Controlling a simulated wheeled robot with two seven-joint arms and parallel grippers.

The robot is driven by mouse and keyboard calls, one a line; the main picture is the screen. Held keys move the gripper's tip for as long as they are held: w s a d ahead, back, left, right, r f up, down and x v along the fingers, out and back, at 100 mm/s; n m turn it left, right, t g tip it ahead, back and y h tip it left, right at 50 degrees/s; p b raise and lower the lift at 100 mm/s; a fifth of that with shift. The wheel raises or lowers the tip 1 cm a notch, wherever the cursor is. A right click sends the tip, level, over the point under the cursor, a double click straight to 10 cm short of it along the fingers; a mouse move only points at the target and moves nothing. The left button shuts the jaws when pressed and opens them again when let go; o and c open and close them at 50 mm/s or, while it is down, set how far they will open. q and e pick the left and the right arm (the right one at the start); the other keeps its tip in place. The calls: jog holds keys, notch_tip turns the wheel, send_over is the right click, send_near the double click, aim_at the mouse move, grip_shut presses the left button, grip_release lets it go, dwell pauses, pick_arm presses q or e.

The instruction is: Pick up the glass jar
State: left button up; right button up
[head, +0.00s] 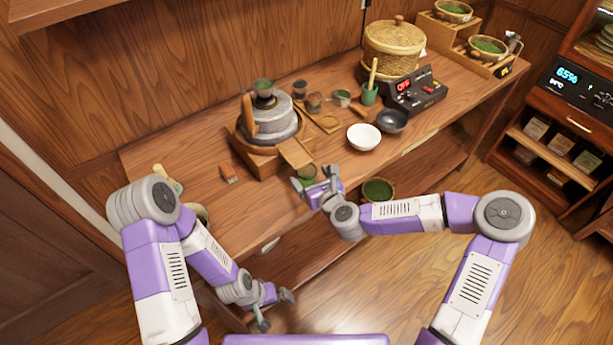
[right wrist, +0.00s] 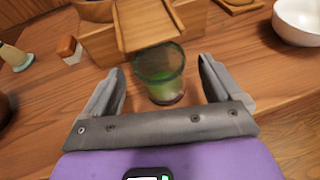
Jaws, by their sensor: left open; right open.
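The glass jar (right wrist: 160,75) holds green powder and stands upright on the wooden table, just under the lip of the mill's wooden chute. It also shows small in the head view (head: 307,171). My right gripper (head: 314,178) is open at the table's front edge, facing the jar. In the right wrist view the jar is between and slightly beyond the two fingertips (right wrist: 160,66), with gaps on both sides. My left gripper (head: 276,310) is open and empty, low in front of the table.
The stone mill (head: 271,118) on its wooden base is right behind the jar. A white bowl (head: 363,137) and a dark bowl (head: 392,121) stand to the right. The table front between the brush and the jar is clear.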

aim_at(303, 169)
jog(key=shift+f+b+x, duration=0.1)
jog(key=shift+b+x, duration=0.15)
jog(key=shift+x, duration=1.15)
jog(key=shift+f+b+x, duration=0.15)
jog(key=shift+b+x, duration=0.05)
jog(key=shift+x, duration=1.2)
jog(key=shift+d, duration=0.1)
jog(key=c, duration=1.1)
